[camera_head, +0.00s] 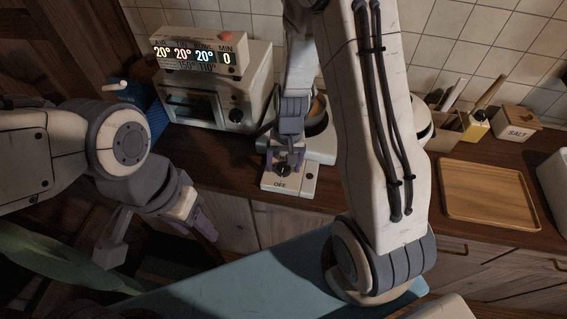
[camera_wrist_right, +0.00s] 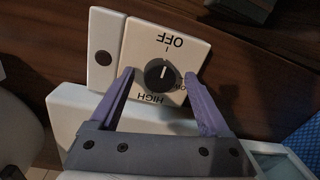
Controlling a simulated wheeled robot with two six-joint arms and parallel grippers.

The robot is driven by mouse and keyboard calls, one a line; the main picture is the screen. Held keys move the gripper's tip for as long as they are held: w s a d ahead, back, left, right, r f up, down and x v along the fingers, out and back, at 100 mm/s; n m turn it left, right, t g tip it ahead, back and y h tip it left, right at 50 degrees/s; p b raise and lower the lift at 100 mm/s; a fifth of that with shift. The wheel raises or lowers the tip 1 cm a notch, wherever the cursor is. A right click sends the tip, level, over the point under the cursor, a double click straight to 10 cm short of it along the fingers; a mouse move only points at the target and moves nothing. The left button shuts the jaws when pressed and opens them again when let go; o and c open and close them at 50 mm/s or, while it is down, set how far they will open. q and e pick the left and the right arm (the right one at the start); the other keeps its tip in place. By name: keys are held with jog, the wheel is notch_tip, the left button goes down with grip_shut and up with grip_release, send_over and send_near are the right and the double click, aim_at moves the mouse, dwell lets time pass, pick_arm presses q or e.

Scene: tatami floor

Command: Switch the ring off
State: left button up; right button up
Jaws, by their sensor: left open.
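The ring is a white hob unit (camera_head: 311,147) on the wooden counter, partly hidden by my right arm. Its front panel carries a black round knob (camera_wrist_right: 160,74), with OFF printed at one end and HIGH at the other. In the right wrist view the knob's white mark points up the picture, towards OFF. My right gripper (camera_head: 285,168) is over the panel. In the wrist view its purple fingers (camera_wrist_right: 162,76) stand either side of the knob, with gaps between. My left gripper (camera_head: 203,226) is open and empty, low in front of the counter.
A dark pan (camera_head: 316,117) stands on the hob, partly hidden. A white oven (camera_head: 235,104) with a lit display (camera_head: 190,55) is behind left, near a blue box (camera_head: 143,97). A wooden tray (camera_head: 490,192), utensil holders and a salt box (camera_head: 516,122) are at right. A blue surface (camera_head: 240,275) lies in front.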

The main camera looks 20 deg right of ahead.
aim_at(287, 167)
notch_tip(287, 167, up, 10)
jog(key=shift+s+d+r+p, duration=0.2)
jog(key=shift+d+p, duration=0.1)
jog(key=shift+p, duration=0.1)
dwell(0.4)
